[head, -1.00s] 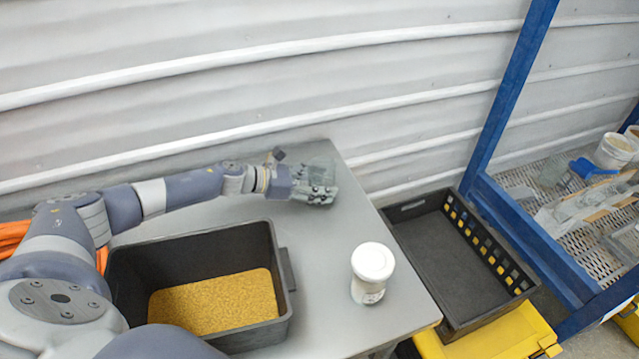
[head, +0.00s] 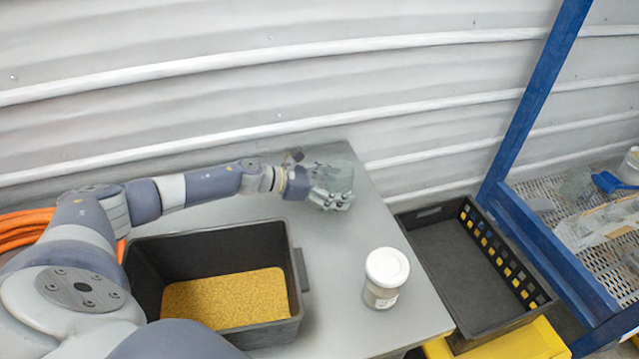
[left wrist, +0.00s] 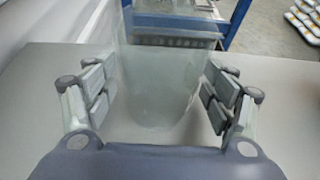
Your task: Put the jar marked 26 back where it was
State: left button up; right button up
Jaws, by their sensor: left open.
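A jar (head: 382,297) with a white lid stands upright on the grey table (head: 330,270), near its right edge. A label shows on its side, but I cannot read a number on it. My left gripper (head: 333,188) is at the far end of the table, behind the jar and well apart from it. In the left wrist view the gripper (left wrist: 160,95) is open, with its fingers on either side of a clear, see-through vessel (left wrist: 160,80). My right gripper is not in view.
A black bin (head: 213,240) with yellow grain stands on the table, left of the jar. A black crate (head: 425,222) sits lower, beyond the table's right edge. A blue-framed rack (head: 535,95) with clutter stands at the right. A ribbed wall closes the back.

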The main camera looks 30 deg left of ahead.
pick_arm(q)
jog(key=b+v, duration=0.4)
jog(key=v, duration=0.6)
jog(key=shift+s+a+f, duration=0.1)
jog(key=shift+a+f, duration=0.05)
jog(key=shift+a, duration=0.05)
jog(key=shift+s+a+r+b, duration=0.35)
jog(key=shift+s+a+r, duration=0.05)
jog(key=shift+s+r, duration=0.1)
jog(key=shift+r, duration=0.1)
